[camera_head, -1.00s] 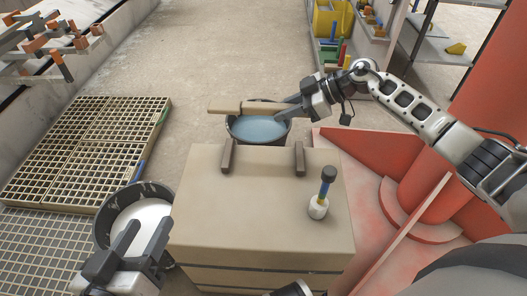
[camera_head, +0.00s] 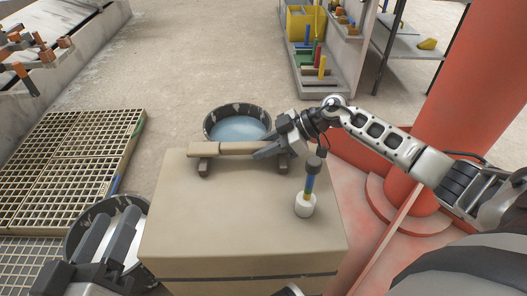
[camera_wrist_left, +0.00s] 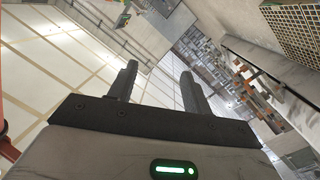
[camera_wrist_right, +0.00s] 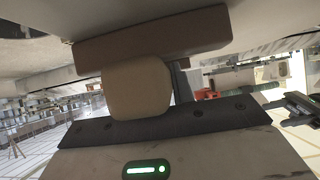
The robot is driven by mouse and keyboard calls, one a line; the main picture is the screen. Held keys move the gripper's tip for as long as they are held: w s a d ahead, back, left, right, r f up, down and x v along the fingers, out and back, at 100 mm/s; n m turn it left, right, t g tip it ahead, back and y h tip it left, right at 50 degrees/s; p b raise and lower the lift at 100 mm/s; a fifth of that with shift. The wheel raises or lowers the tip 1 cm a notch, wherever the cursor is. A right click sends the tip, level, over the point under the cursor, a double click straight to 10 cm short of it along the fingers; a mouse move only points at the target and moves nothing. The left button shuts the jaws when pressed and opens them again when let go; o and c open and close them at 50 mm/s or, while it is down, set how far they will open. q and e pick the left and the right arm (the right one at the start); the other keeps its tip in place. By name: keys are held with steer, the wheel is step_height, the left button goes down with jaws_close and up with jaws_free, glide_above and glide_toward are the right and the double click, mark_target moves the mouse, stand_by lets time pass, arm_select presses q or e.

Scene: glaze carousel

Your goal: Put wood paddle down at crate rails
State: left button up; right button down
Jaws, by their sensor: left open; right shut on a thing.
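The wood paddle (camera_head: 220,149) lies level across the two dark crate rails (camera_head: 203,168) on top of the tan crate (camera_head: 240,215). I cannot tell whether it rests fully on them. My right gripper (camera_head: 268,153) is shut on the paddle near its right end. In the right wrist view the paddle's end (camera_wrist_right: 138,88) fills the jaws, with a brown rail (camera_wrist_right: 150,38) just beyond it. My left gripper (camera_head: 108,240) is open and empty at the lower left, over the bucket of white glaze (camera_head: 76,232). Its two fingers show apart in the left wrist view (camera_wrist_left: 160,85).
A bucket of blue liquid (camera_head: 238,128) stands behind the crate. A brush in a white holder (camera_head: 305,203) stands on the crate's right side. Floor grates (camera_head: 70,160) lie at left, a red column (camera_head: 445,110) at right. The crate top's front is clear.

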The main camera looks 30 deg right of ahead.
arm_select(q)
steer(key=shift+r, duration=0.1)
arm_select(e)
steer(key=shift+r, duration=0.1)
arm_select(q)
steer(key=shift+s, duration=0.1)
arm_select(e)
steer(key=c, duration=1.2)
jaws_free()
steer(key=shift+f, duration=0.2)
arm_select(q)
steer(key=shift+f, duration=0.2)
arm_select(e)
steer(key=shift+r, duration=0.1)
steer(key=p+v, duration=0.2)
steer(key=v, duration=0.2)
steer(key=shift+r, duration=0.15)
arm_select(q)
steer(key=shift+s+a+f+m+g+y+p, duration=0.15)
steer(key=shift+a+f+m+g+y+p, duration=0.1)
steer(key=shift+f+g+y+p, duration=0.3)
steer(key=shift+s+a+f+m+g+y+p, duration=0.1)
steer(key=shift+f+m+g+y+p, duration=0.2)
steer(key=shift+p, duration=0.3)
arm_select(e)
steer(key=v, duration=0.8)
